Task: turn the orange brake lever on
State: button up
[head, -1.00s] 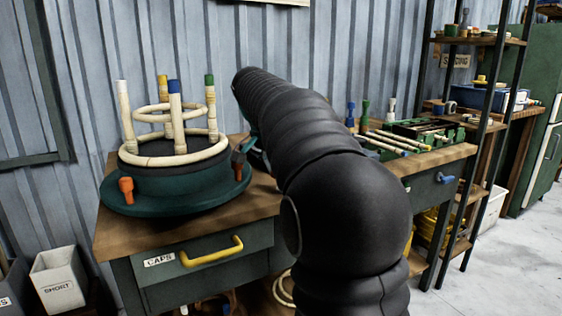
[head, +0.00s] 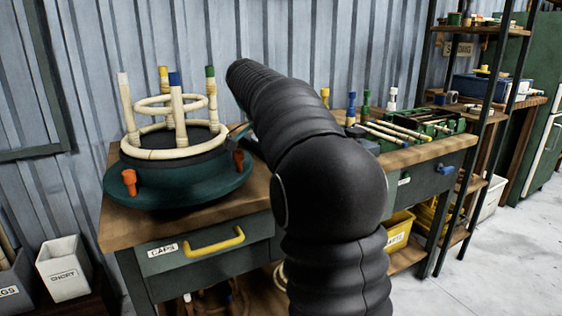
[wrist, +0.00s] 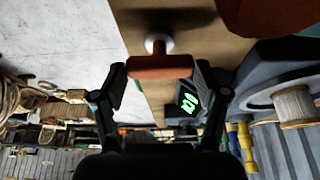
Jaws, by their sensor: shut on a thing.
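The orange lever (wrist: 160,66) shows in the wrist view as a short crossbar with a pale collar behind it, over the brown table edge. My gripper (wrist: 160,76) has a finger at each end of the bar and is shut on it. In the head view my arm hides the gripper's fingers and the held lever. A dark green turntable (head: 178,188) stands there on the table, with a rattan ring frame and upright posts on top.
The wooden table (head: 118,222) has a drawer with a yellow handle (head: 215,242). Green trays with rattan sticks (head: 405,135) lie to the right of my arm. A black shelf post (head: 478,140) stands further right. Grey bins (head: 64,268) stand at lower left.

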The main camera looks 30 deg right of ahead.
jog(key=o, duration=1.2)
jog(key=shift+c, duration=0.2)
jog(key=v, duration=1.2)
jog(key=shift+s, duration=0.1)
